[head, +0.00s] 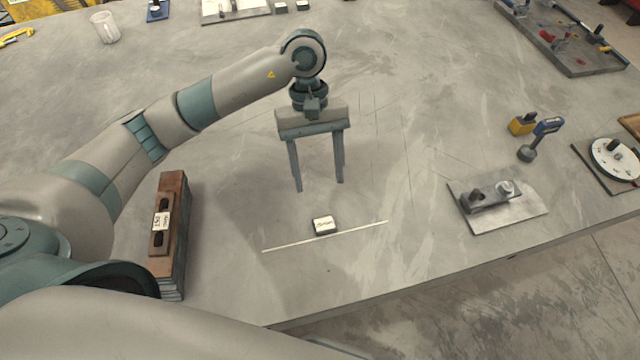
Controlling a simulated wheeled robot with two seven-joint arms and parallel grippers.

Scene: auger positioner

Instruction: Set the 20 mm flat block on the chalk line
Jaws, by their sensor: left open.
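A small dark block with a white labelled top (322,224) sits flat on the grey table. Its lettering is too small to read. The thin pale chalk line (287,245) runs slantwise across the table, rising to the right. The block is at the far side of the line's middle, and its near lower edge appears to meet the line; I cannot tell how much it overlaps. My left gripper (319,187) is open and empty, pointing down, with its two fingers above and behind the block, apart from it. My right gripper is not in view.
A brown slotted block on a dark stack (172,230) stands at the left. A metal plate with a clamp (497,204), a blue-handled tool (540,138), a yellow block (522,123) and a round dial (615,160) lie at the right. The table's front edge is close.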

